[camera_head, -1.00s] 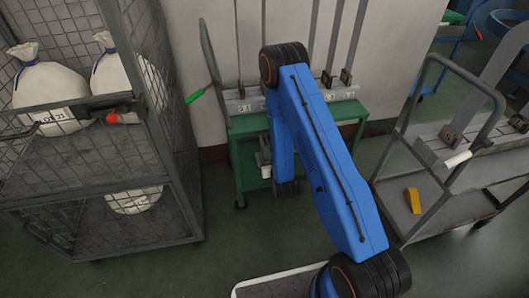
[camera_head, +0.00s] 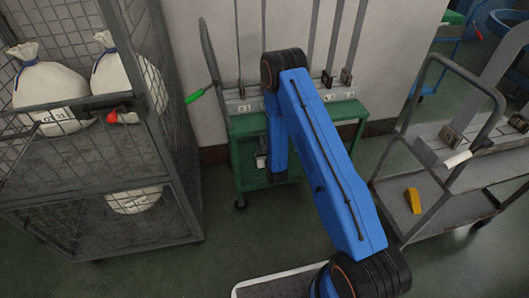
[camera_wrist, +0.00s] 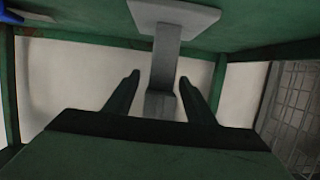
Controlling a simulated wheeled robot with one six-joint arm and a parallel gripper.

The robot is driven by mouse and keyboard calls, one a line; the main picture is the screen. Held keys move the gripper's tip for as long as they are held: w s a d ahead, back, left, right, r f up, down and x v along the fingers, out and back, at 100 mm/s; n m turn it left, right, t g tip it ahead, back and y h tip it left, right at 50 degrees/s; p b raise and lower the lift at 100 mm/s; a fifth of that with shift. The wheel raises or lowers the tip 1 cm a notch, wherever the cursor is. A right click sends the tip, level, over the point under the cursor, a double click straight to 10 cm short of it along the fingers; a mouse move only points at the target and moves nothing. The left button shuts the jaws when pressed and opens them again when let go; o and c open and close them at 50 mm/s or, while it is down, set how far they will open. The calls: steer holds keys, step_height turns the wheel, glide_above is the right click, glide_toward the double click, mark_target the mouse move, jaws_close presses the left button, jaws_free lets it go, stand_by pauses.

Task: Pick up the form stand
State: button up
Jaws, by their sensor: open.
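In the wrist view a grey post with a flat plate at its upper end, which looks like the form stand (camera_wrist: 166,50), is straight ahead. My gripper (camera_wrist: 159,77) is open, with one dark finger on each side of the post in the picture. I see no finger touching it, and cannot tell how deep the post sits between them. A wider grey block shows at the post's lower end. In the head view my blue arm hides most of this area.
A wire cage (camera_head: 170,205) with white sacks is at left. A grey cart (camera_head: 450,215) with a yellow block (camera_head: 413,200) is at right.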

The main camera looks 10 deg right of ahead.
jaws_close()
